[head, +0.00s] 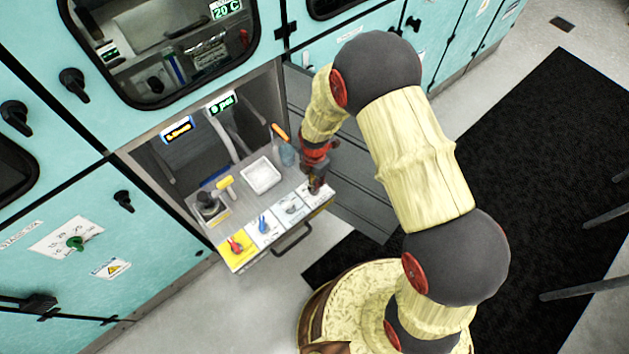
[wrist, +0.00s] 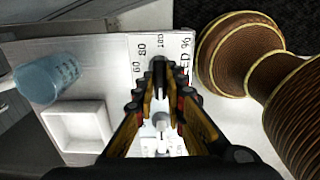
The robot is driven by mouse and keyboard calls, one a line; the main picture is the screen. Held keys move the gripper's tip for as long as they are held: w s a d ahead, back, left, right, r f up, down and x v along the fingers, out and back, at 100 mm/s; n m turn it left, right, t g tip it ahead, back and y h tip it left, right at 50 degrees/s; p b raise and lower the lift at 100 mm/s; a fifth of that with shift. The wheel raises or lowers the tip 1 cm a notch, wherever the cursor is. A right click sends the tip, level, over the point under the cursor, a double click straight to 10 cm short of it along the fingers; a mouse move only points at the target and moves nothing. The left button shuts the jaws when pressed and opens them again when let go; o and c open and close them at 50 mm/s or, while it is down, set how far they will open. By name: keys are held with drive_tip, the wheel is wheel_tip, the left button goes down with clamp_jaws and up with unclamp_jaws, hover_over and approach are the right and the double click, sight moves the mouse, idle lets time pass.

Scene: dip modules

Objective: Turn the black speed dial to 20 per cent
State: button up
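The black speed dial (wrist: 159,72) shows in the wrist view on a white panel (wrist: 118,50), with the printed marks 60, 80 and 100 and the word SPEED partly covered. Its visible end lies just below the 100 mark; the rest of the scale is hidden by the fingers. My gripper (wrist: 161,92) is over this panel with its two fingers apart, one on either side of the dial. I see no clear contact. In the head view my gripper (head: 316,184) points down at the rightmost panel of the drawer and hides most of the dial.
The same drawer carries a red handle (head: 236,246) on yellow, a blue handle (head: 263,224) and a grey lever (head: 291,206). Behind are a white tray (head: 261,177), a bluish beaker (wrist: 47,80) and a yellow-headed tool (head: 224,184). The drawer handle (head: 293,240) sticks out in front.

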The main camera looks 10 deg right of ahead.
drive_tip(key=o, duration=0.5)
drive_tip(key=shift+c, duration=0.2)
wheel_tip(320, 180, up, 12)
idle(0.4)
idle(0.5)
